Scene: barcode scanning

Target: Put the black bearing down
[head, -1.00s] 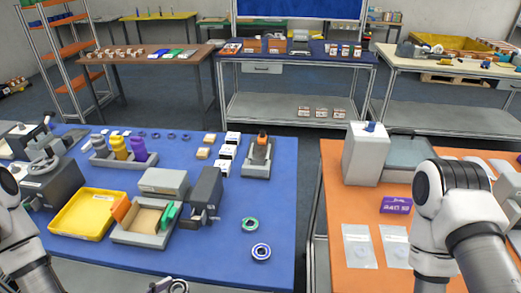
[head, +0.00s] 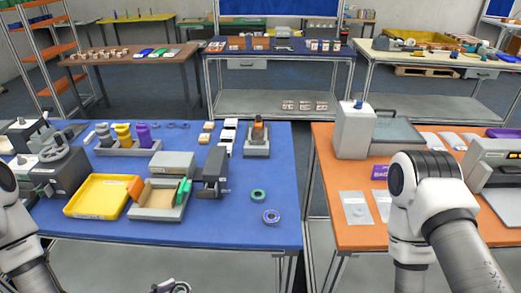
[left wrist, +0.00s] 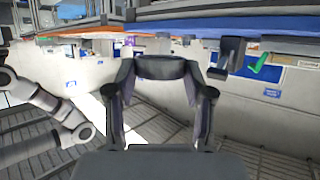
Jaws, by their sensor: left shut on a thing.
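The black bearing (left wrist: 158,68) is a dark ring held between the fingertips of my left gripper in the left wrist view. My left gripper (left wrist: 160,75) is shut on it, with one finger on each side. The bearing hangs in free air, apart from any surface. In the head view, only the tip of my left gripper (head: 170,286) shows at the bottom edge, in front of the blue table (head: 120,232). My right arm shows at the right of the head view, but its gripper is out of frame.
A green ring (head: 258,196) and a purple-blue ring (head: 271,217) lie on the blue table's right part. A yellow tray (head: 97,212), a grey box with a brown inside (head: 157,213) and a dark device (head: 215,172) stand left of them. Bare blue surface surrounds the rings.

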